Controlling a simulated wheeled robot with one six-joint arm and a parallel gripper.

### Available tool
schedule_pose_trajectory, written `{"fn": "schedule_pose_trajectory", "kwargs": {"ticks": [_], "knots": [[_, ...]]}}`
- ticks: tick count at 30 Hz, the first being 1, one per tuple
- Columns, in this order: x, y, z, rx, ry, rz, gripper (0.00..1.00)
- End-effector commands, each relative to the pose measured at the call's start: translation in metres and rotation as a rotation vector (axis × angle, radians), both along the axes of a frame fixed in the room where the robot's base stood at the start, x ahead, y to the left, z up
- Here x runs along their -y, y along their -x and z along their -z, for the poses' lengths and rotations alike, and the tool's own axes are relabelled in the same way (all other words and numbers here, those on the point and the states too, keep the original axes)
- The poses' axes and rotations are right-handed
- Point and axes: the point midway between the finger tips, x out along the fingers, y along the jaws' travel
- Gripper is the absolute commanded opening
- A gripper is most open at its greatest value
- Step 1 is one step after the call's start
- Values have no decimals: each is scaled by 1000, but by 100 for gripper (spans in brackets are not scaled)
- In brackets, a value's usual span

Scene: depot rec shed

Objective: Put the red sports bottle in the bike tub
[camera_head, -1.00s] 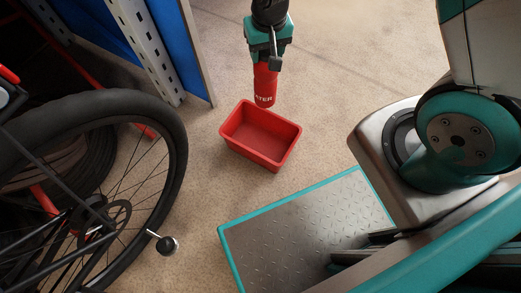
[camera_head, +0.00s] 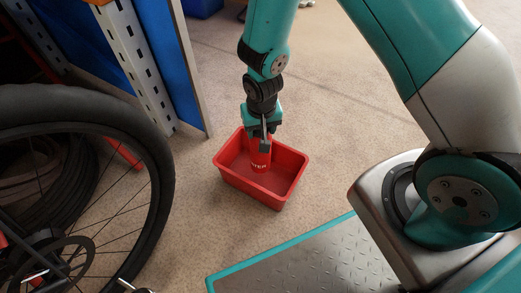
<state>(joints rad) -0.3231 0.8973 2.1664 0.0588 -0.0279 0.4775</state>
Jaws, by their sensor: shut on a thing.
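The red sports bottle (camera_head: 259,160) is upright in my gripper (camera_head: 262,135), with white lettering facing me. My gripper is shut on its upper part and points down. The red tub (camera_head: 281,200) stands on the floor, open at the top. The lower part of the bottle is within the tub's outline, inside its walls. I cannot tell whether its base touches the tub's floor. The gripper covers the bottle's top and part of the tub's back wall.
A bicycle wheel (camera_head: 162,195) with a black tyre stands at the left. A white perforated post (camera_head: 150,85) and blue panel (camera_head: 186,75) stand behind it. The carpeted floor (camera_head: 375,110) right of the tub is clear. A blue object (camera_head: 203,8) lies at the back.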

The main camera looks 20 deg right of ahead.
Motion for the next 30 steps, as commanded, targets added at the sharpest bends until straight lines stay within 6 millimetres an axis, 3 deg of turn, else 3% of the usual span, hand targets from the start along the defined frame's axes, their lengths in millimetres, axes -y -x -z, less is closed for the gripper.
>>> {"fn": "schedule_pose_trajectory", "kwargs": {"ticks": [1, 8, 16, 26, 27, 30], "knots": [[0, 0, 14, 0, 0, 0, 0], [0, 0, 29, 1, 0, 0, 0], [0, 0, 68, 0, 0, 0, 0], [0, 0, 69, 1, -1, 0, 0], [0, 0, 70, 1, 0, 0, 54], [0, 0, 69, 1, 0, 0, 77]]}}
